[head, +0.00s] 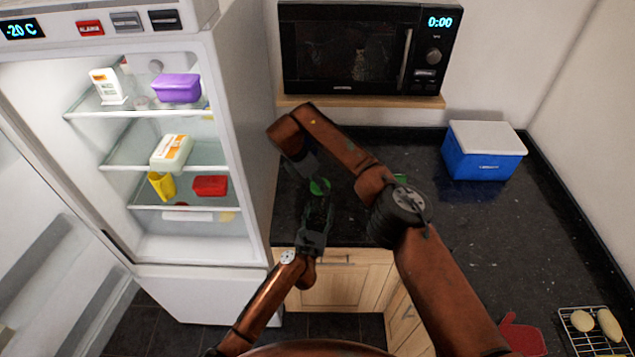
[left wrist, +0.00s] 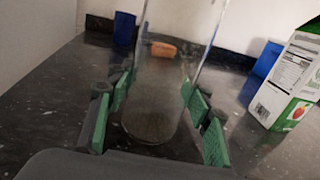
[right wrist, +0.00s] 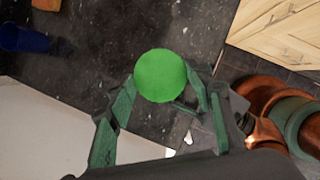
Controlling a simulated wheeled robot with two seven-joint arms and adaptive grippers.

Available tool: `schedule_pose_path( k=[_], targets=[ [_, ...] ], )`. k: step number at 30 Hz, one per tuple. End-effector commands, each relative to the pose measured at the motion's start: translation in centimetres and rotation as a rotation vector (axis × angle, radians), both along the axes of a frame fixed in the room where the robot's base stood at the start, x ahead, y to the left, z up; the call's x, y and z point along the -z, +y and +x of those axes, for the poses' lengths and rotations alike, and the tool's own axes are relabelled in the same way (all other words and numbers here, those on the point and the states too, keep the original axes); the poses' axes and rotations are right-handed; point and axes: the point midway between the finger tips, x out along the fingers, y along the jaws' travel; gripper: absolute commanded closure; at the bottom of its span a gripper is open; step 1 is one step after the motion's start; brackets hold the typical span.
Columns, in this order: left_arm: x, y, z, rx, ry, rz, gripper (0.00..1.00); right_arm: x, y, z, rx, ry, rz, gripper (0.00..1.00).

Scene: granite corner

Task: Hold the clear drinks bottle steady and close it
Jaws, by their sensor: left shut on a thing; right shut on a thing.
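The clear drinks bottle (left wrist: 155,95) stands upright between the green pads of my left gripper (left wrist: 152,112), which is shut on it. Its top is cut off in the left wrist view. A round green cap (right wrist: 160,75) sits between the fingertips of my right gripper (right wrist: 166,85), which is shut on it. The cap hides what is under it, so I cannot tell whether it touches the bottle's neck. In the head view the green cap (head: 320,187) shows just above my left gripper (head: 318,207), and my right forearm arches over from the right.
A carton (left wrist: 290,85) stands right of the bottle; an orange block (left wrist: 163,49) and blue cup (left wrist: 124,28) are behind. A blue cool box (head: 482,155) is at the back right, below and right of the microwave (head: 345,55). The open fridge (head: 165,230) is left.

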Motion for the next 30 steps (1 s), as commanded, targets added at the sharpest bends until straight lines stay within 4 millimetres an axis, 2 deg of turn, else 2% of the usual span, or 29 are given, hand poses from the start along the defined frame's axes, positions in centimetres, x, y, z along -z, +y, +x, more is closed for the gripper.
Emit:
schedule_pose_path(
  k=[4, 5, 12, 22, 30],
  targets=[
    [0.0, -0.1, -0.1, 0.002, 0.0, 0.0, 1.0, -0.1, 0.0, 0.1, -0.002, -0.004, 0.0, 0.63],
    [0.1, -0.1, -0.1, 0.002, 0.001, 0.0, 1.0, -0.1, 0.0, 0.1, -0.003, -0.005, 0.001, 0.51],
    [0.1, -0.1, -0.1, 0.001, 0.001, -0.001, 1.0, -0.1, 0.0, 0.1, -0.003, -0.002, 0.0, 0.35],
    [0.1, 0.0, 0.0, 0.001, 0.001, -0.001, 1.0, -0.4, 0.0, 0.1, -0.004, -0.001, 0.001, 0.35],
    [0.1, 0.0, 0.0, 0.0, 0.001, -0.001, 1.0, -3.6, 0.0, 0.1, -0.004, -0.003, 0.001, 0.35]
  ],
)
